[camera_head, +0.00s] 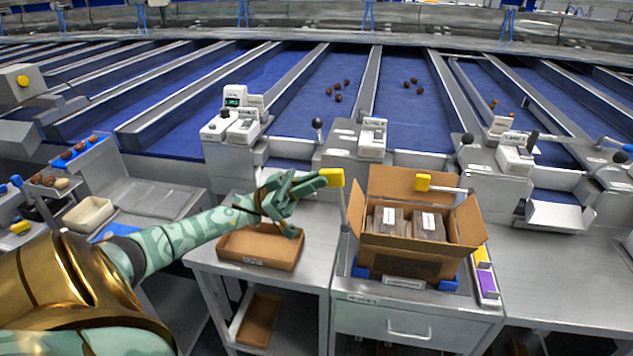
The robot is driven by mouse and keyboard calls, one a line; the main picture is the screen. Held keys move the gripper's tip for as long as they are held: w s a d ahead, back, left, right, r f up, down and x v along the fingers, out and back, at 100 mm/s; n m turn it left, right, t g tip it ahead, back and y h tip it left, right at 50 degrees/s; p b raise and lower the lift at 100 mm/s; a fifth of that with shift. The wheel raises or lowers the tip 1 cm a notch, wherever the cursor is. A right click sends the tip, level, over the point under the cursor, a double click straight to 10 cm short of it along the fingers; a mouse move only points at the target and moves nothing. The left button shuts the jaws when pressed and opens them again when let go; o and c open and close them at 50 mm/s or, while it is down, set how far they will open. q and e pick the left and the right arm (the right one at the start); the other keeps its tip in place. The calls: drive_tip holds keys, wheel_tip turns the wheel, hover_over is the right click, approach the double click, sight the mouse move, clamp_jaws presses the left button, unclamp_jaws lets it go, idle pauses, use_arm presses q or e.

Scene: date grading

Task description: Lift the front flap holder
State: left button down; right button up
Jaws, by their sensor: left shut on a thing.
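My left gripper (316,182) reaches in from the left and is shut on a yellow block (333,177) at the top of a thin metal post, at the left side of the open cardboard box (410,268). I take these yellow-ended pieces for flap holders; which one is the front one I cannot tell. Two labelled dark packs (428,225) lie inside the box. My right gripper is not in view.
A shallow brown tray (262,262) lies on the steel table left of the box, under my left gripper. Small scales (372,138) and levers stand behind. Blue sorting lanes (290,90) with a few dates run across the back. The steel top at right (570,270) is clear.

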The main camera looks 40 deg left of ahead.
use_arm(q)
drive_tip(key=c, duration=1.7)
unclamp_jaws()
drive_tip(key=shift+f, duration=0.1)
drive_tip(key=shift+a, duration=0.15)
drive_tip(key=b+v, duration=0.4)
drive_tip(key=v, duration=0.8)
drive_tip(key=shift+s+f, duration=0.1)
drive_tip(key=shift+f, duration=0.05)
